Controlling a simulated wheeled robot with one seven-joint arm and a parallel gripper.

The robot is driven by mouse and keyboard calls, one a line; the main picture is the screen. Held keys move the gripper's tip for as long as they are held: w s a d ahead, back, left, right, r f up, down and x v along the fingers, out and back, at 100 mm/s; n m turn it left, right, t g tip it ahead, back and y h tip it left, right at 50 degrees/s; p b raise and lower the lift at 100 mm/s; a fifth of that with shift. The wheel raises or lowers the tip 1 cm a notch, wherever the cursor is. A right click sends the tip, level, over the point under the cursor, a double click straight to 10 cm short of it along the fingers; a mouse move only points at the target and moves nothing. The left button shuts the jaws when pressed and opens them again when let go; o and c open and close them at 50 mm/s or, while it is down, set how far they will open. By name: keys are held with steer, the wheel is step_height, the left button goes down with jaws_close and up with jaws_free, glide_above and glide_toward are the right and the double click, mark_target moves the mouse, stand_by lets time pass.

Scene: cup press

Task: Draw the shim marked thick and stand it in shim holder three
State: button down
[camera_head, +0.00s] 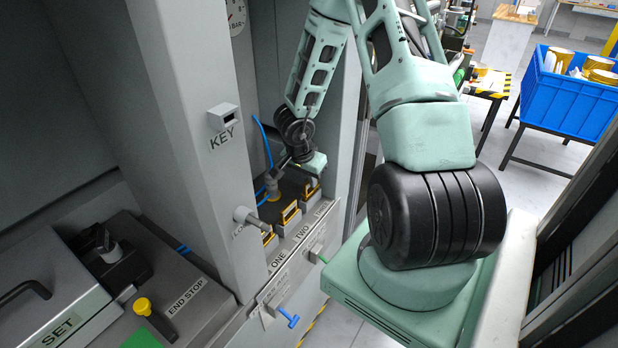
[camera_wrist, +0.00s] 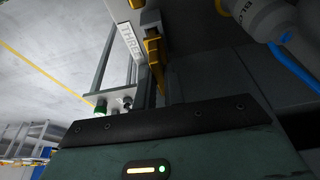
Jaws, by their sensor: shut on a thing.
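In the head view, my gripper (camera_head: 300,163) is deep in the bay above the row of shim holders. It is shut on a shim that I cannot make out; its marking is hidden. The holders marked ONE (camera_head: 269,238) and TWO (camera_head: 291,212) have yellow-orange frames. The third holder (camera_head: 311,189) is at the far end of the row, just below my gripper. In the wrist view, the label THREE (camera_wrist: 130,42) shows beside a yellow part (camera_wrist: 153,50) ahead of my gripper's dark front plate. My fingertips are hidden there.
A grey column marked KEY (camera_head: 195,130) stands left of the bay. Blue hoses (camera_head: 265,145) run behind the holders. A blue crate (camera_head: 580,95) is far right.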

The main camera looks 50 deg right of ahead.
steer(key=shift+f+b, duration=0.4)
steer(key=shift+f, duration=0.3)
steer(key=c, duration=1.4)
jaws_free()
steer(key=p+v, duration=0.2)
steer(key=v, duration=0.5)
steer(key=shift+a+r+p, duration=0.1)
steer(key=shift+r+p, duration=0.2)
